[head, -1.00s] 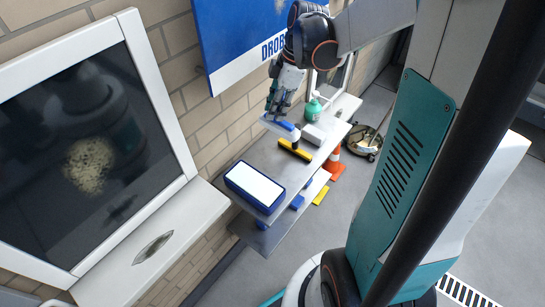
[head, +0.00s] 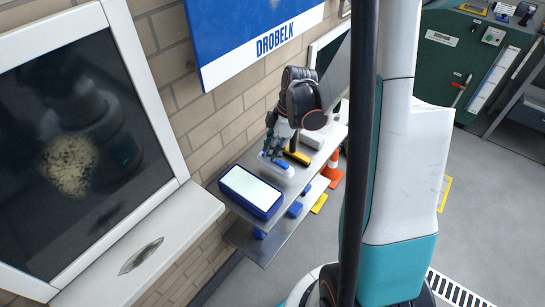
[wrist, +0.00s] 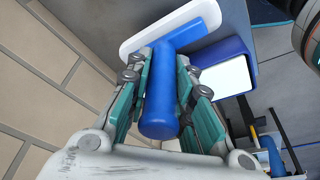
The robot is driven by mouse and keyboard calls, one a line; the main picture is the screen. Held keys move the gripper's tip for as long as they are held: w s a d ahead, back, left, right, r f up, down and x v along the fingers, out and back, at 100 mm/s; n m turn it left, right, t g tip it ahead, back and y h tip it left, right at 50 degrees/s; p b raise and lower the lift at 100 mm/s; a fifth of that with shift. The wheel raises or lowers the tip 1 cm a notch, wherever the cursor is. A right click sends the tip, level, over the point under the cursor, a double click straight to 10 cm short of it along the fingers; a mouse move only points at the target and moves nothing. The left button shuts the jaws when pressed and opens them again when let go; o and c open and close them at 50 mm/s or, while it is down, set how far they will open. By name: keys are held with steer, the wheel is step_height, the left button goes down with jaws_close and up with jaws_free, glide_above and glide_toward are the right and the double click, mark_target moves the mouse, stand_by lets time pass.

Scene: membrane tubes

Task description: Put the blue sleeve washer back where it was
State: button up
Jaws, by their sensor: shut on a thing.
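The blue sleeve washer has a T-shaped blue handle (wrist: 160,112) and a long white pad, in the wrist view. My gripper (wrist: 166,68) is shut on the handle, its teal fingers on either side. In the head view my gripper (head: 275,149) points down over the far part of the grey shelf (head: 228,197), and the washer (head: 283,171) shows beneath it, just beyond the blue box with a white top (head: 277,207). I cannot tell whether the pad touches the shelf.
A yellow tool (head: 297,156) lies just beyond the washer, with a white block (head: 313,140) behind it. The brick wall (head: 190,130) runs along the shelf's left side. Blue items (head: 295,209) sit on a lower shelf. An orange cone (head: 333,172) stands to the right.

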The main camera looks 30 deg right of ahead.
steer(key=shift+f+b, duration=0.35)
steer(key=shift+f, duration=1.1)
steer(key=shift+f, duration=0.1)
steer(key=o, duration=0.9)
steer(key=shift+o, duration=0.2)
steer(key=p+v, duration=0.3)
steer(key=v, duration=0.9)
steer(key=shift+p, duration=0.4)
